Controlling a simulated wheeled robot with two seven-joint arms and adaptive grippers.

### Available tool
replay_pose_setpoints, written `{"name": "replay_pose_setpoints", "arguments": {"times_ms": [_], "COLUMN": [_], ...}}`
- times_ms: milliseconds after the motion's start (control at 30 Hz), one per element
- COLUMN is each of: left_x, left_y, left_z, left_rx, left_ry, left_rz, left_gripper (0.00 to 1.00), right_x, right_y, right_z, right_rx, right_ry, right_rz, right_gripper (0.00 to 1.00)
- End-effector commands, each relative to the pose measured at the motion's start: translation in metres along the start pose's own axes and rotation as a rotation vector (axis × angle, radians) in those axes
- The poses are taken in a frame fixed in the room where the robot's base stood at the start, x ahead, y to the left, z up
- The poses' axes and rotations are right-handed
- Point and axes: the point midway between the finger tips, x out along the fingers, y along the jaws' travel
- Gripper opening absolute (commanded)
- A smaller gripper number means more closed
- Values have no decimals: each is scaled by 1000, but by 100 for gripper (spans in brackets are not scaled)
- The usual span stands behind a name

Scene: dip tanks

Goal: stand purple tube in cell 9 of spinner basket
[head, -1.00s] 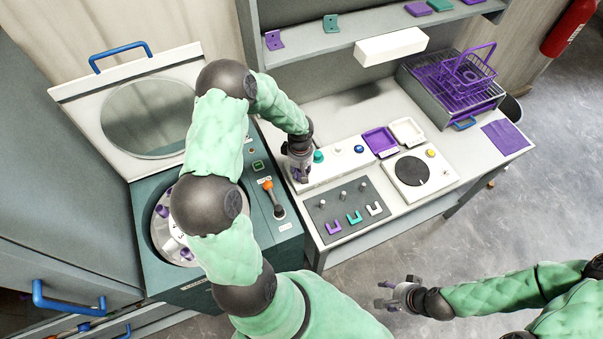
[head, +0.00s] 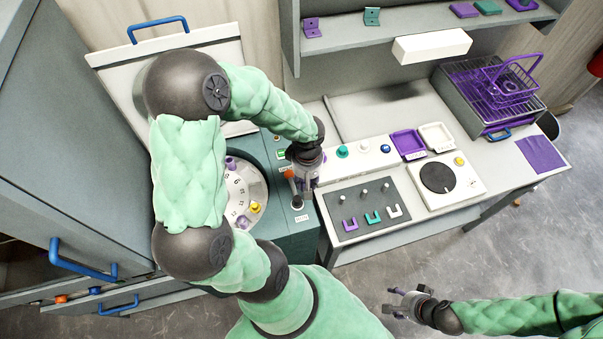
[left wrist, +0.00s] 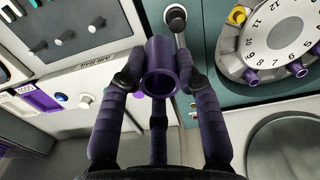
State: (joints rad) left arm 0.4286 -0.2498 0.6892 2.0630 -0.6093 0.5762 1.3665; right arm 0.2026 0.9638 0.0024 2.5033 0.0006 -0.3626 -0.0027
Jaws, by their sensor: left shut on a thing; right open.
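The purple tube (left wrist: 160,66) is in my left gripper (left wrist: 160,85), its open round mouth facing the camera in the left wrist view. In the head view my left gripper (head: 305,188) is between the spinner and the white bench, and the tube is hard to make out there. The spinner basket (head: 240,190) is a white numbered disc in a teal housing, partly hidden by my left arm. In the left wrist view the basket (left wrist: 282,38) shows numbers around 9, with purple tubes and a yellow one at its rim. My right gripper (head: 405,300) is open and empty over the floor.
The spinner lid (head: 120,75) stands open behind. A lever with a black knob (left wrist: 176,18) stands close to the held tube. The grey panel (head: 363,208) with pegs, a white scale (head: 460,185) and a wire basket (head: 495,90) are to the right.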

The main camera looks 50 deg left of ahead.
Motion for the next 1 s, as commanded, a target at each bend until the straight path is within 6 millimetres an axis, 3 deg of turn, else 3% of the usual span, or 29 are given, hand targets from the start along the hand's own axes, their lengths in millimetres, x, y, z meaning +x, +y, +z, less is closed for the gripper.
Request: {"name": "replay_pose_setpoints", "arguments": {"times_ms": [167, 333, 700, 1000], "left_x": [1, 19, 71, 87], "left_y": [-4, -19, -96, -139], "left_z": [-1, -21, -91, -117], "left_rx": [-15, -142, -668, -915], "left_ry": [0, -4, -7, 0], "left_rz": [0, -2, -5, 0], "left_gripper": [0, 0, 0, 0], "right_x": [3, 21, 84, 108], "right_y": [1, 8, 30, 38], "right_z": [0, -1, -3, -4], "right_rx": [0, 0, 0, 0], "right_ry": [0, 0, 0, 0], "right_rz": [0, 0, 0, 0], "right_gripper": [57, 57, 57, 57]}}
